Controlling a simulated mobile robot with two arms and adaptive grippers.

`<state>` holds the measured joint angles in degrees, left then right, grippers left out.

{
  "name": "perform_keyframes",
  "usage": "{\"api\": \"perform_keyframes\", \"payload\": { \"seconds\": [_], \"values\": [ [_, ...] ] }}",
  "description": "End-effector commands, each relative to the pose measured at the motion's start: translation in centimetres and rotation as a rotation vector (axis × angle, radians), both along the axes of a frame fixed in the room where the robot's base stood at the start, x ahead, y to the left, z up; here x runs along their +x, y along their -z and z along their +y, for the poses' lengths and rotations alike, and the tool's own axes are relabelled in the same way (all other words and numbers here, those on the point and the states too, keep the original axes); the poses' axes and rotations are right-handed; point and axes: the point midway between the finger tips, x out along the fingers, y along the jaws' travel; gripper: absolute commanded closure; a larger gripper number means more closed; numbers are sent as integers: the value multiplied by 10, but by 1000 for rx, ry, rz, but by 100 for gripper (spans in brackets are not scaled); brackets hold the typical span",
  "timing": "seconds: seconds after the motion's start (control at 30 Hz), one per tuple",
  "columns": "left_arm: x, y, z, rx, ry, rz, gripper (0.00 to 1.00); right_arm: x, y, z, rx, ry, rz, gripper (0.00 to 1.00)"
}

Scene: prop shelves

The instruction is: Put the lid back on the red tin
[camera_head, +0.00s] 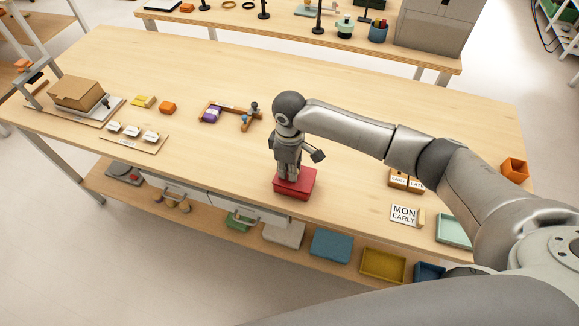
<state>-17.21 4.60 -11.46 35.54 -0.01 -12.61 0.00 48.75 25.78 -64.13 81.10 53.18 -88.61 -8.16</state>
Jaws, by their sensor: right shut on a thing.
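The red tin (302,193) stands on the wooden table near its front edge, in the middle of the head view. My right gripper (289,176) points down right over it, with its fingertips at the red top. It is shut on the lid (309,177), which is red like the tin. The fingers hide part of the lid, and I cannot tell whether it sits fully down on the tin. My left gripper is not in view.
Wooden blocks and a purple piece (211,114) lie left of the gripper. A cardboard box (76,92) stands at far left. A MON EARLY card (404,215) and small boxes lie right. Coloured trays (331,245) sit on the shelf below. The table's middle back is clear.

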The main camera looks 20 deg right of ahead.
Motion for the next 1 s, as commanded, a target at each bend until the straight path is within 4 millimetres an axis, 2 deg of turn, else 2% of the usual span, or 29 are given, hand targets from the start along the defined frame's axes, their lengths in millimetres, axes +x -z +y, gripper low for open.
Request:
{"api": "perform_keyframes", "payload": {
  "seconds": [1.0],
  "values": [
    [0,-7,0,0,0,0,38,0,3,0,1,0,-1,100]
  ]
}}
